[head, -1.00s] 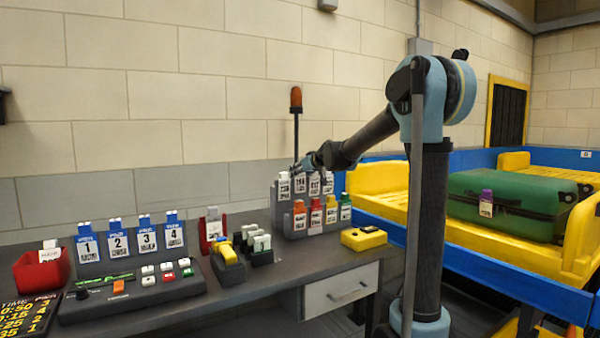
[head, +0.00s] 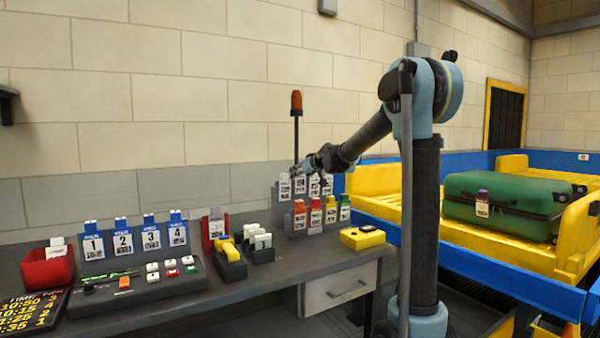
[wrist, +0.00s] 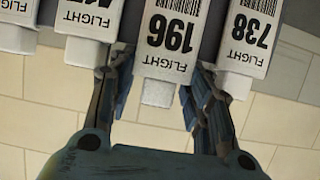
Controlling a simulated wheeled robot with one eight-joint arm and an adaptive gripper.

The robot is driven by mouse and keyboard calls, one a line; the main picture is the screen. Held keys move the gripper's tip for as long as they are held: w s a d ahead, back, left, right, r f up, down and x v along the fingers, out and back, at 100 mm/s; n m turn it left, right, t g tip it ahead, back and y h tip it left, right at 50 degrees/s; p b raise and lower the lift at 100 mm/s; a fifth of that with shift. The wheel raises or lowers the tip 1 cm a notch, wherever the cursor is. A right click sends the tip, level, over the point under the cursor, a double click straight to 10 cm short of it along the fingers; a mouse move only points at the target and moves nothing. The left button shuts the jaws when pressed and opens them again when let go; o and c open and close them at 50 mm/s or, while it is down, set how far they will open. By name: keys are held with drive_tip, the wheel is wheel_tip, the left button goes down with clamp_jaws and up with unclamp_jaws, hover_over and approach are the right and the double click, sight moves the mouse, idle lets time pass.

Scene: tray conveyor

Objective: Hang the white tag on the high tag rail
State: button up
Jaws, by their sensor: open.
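Several white tags with black numbers stand in a row on the upper tier of a grey rack (head: 305,228) in the head view. In the wrist view they appear upside down, and the white tag marked 196 (wrist: 170,40) is in the middle. My gripper (head: 297,172) is at the top of this row. In the wrist view my gripper (wrist: 158,88) is open, with one finger on each side of the 196 tag's white end. I cannot tell whether the fingers touch it. I cannot tell which part is the high tag rail.
An orange beacon (head: 296,103) rises behind the rack. A yellow box (head: 362,238), blue numbered tags (head: 122,241) and a red bin (head: 47,268) share the bench.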

drive_tip(key=shift+s+d+f, duration=0.3)
drive_tip(key=shift+s+f, duration=0.3)
drive_tip(key=shift+f, duration=0.1)
drive_tip(key=shift+s+d+f, duration=0.1)
drive_tip(key=shift+s+d, duration=0.05)
drive_tip(key=shift+d, duration=0.2)
drive_tip(key=shift+o, duration=0.4)
drive_tip(key=shift+s+d+r, duration=0.45)
drive_tip(key=shift+s+d, duration=0.1)
drive_tip(key=shift+d, duration=0.1)
drive_tip(key=shift+s+d+r, duration=0.45)
drive_tip(key=shift+s+d, duration=0.05)
drive_tip(key=shift+d, duration=0.1)
drive_tip(key=s+d+r, duration=0.2)
drive_tip(key=s+r, duration=0.1)
drive_tip(key=s, duration=0.2)
drive_tip(key=s+d+f+m+g+h, duration=0.2)
drive_tip(key=s+d+f, duration=0.5)
drive_tip(key=s+f, duration=0.4)
drive_tip(key=s+d+f+m+g+h, duration=0.2)
drive_tip(key=s+d+f, duration=0.5)
drive_tip(key=s, duration=1.1)
drive_tip(key=s+d+f+m+g+h, duration=0.2)
drive_tip(key=s+d+f+g, duration=0.3)
drive_tip(key=s+f, duration=1)
drive_tip(key=d+h, duration=0.1)
drive_tip(key=d, duration=0.2)
drive_tip(key=shift+f+h, duration=0.25)
drive_tip(key=shift+h, duration=0.05)
drive_tip(key=shift+s+a, duration=0.1)
